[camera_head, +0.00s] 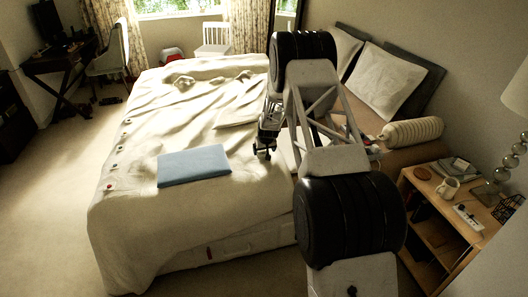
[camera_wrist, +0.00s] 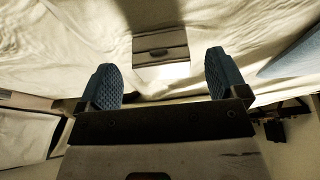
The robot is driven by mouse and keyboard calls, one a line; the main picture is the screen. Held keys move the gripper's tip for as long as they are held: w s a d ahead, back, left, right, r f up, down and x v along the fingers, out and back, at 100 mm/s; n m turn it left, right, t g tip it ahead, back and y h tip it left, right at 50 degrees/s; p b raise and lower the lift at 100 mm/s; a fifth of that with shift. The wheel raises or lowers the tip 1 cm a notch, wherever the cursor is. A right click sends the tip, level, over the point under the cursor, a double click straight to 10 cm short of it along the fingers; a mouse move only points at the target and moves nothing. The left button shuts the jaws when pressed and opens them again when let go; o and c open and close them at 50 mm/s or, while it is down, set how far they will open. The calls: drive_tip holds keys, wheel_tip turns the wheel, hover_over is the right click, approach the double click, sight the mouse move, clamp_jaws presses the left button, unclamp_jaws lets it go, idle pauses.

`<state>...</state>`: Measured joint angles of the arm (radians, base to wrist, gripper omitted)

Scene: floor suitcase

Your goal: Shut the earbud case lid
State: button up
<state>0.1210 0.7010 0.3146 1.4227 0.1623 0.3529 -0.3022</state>
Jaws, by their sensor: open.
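My gripper (camera_wrist: 165,80) is open, with its two blue ridged fingers wide apart and nothing between them. In the head view my gripper (camera_head: 264,152) is low over the bed, partly hidden behind my arm. A small boxy item (camera_wrist: 160,42) with a shaded grey-brown face and a cross seam lies ahead of the fingers in the wrist view, apart from them. It may be the earbud case, but I cannot tell for sure, nor how its lid stands. No earbud case can be made out in the head view, where my arm covers part of the bed.
The bed (camera_head: 150,115) has a rumpled cream cover. A flat blue item (camera_head: 193,166) lies left of my gripper; a blue item also shows at right in the wrist view (camera_wrist: 292,55). Pillows (camera_head: 384,80) lie at the back right. A nightstand (camera_head: 430,190) with a mug and lamp stands right.

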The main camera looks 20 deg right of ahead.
drive_tip(key=v, duration=0.6)
drive_tip(key=shift+s+r, duration=0.15)
drive_tip(key=shift+r, duration=0.2)
drive_tip(key=shift+r, duration=0.1)
drive_tip(key=s+a+r, duration=0.4)
drive_tip(key=s+r, duration=1.1)
drive_tip(key=r, duration=0.1)
drive_tip(key=s+a+r, duration=0.4)
drive_tip(key=s+r, duration=1.2)
drive_tip(key=s+a+r, duration=0.1)
drive_tip(key=s+r, duration=0.1)
drive_tip(key=s, duration=1.8)
drive_tip(key=s+a+r+g, duration=0.1)
drive_tip(key=s+a+r, duration=0.1)
drive_tip(key=s, duration=1.7)
drive_tip(key=shift+s+r+m+g, duration=0.3)
drive_tip(key=shift+s, duration=0.05)
